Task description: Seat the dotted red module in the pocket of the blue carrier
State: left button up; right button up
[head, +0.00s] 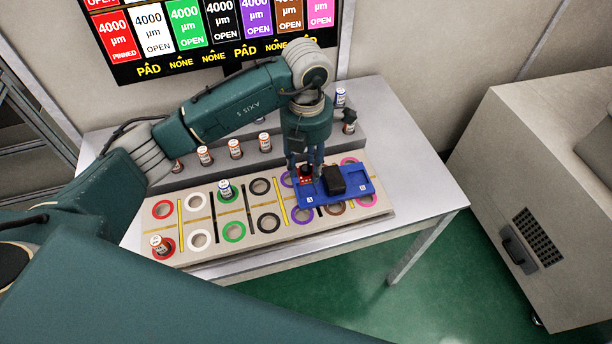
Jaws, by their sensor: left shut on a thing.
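The blue carrier (341,196) is a flat plate lying slightly askew over the right part of the pale board, with small white marks near its front corners. The dotted red module (306,181) shows at the carrier's left end, with white dots and a dark top. My left gripper (305,170) points straight down there, its fingers close around the module's top. I cannot tell whether the module sits down in a pocket or is held just above it. A black block (336,179) stands on the carrier right of the module. My right gripper is not in view.
The pale board (240,241) has coloured rings and yellow dividers; a small labelled bottle (159,245) stands at its front left. More bottles stand on the grey step (262,153) behind. A screen hangs on the wall. The white table (425,192) is clear at the right.

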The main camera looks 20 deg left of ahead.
pick_arm(q)
notch_tip(320, 180, down, 2)
jog(key=shift+d+f, duration=0.1)
jog(key=shift+f, duration=0.05)
notch_tip(320, 180, down, 3)
jog(key=shift+f+p, duration=0.2)
jog(key=shift+p, duration=0.4)
jog(key=shift+f, duration=0.25)
jog(key=o, duration=1.2)
jog(key=shift+o, duration=0.2)
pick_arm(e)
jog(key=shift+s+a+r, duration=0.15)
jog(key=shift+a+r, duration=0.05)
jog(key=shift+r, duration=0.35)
